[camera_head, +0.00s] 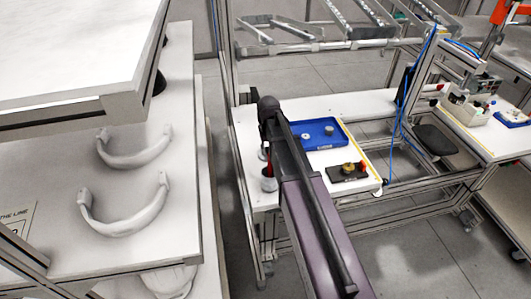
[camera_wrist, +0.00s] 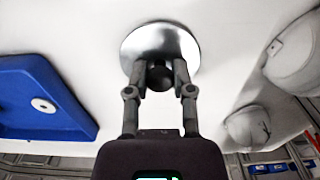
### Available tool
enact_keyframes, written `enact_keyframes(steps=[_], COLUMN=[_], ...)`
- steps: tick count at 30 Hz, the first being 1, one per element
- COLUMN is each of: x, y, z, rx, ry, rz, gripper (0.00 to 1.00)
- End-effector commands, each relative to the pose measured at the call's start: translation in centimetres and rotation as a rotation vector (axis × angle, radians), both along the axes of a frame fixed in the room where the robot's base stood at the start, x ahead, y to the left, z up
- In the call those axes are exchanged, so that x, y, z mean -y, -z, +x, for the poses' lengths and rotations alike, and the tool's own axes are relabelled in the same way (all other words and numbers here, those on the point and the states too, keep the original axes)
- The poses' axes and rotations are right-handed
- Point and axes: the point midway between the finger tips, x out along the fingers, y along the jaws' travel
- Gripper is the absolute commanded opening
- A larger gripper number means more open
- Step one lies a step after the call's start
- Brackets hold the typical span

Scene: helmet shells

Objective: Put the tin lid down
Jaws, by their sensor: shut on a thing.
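The tin lid (camera_wrist: 184,45) is a shiny round metal disc with a dark knob, at the top centre of the wrist view. My gripper (camera_wrist: 160,76) is shut on its knob, one finger on each side. The white surface shows around the lid; whether the lid touches it I cannot tell. In the head view my arm hides the gripper and most of what is by it. A small grey round thing (camera_head: 268,184) stands on the white bench (camera_head: 262,201), left of my arm; I cannot tell whether it is a tin.
A blue tray (camera_head: 339,143) with small round parts lies on the bench; it also shows in the wrist view (camera_wrist: 40,122). A black plate with brass and red fittings (camera_head: 348,171) lies nearer. White rounded shells (camera_wrist: 293,55) stand at right in the wrist view.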

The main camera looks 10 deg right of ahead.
Motion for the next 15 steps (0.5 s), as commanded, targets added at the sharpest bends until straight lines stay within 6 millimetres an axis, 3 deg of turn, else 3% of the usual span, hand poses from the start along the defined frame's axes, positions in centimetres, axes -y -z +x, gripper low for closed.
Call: enact_keyframes(steps=[14, 15], x=[0.04, 0.04], y=[0.44, 0.33], z=[0.0, 0.0], rx=[0.0, 0.0], ry=[0.001, 0.001], rz=[0.0, 0.0], gripper=[0.0, 0.4])
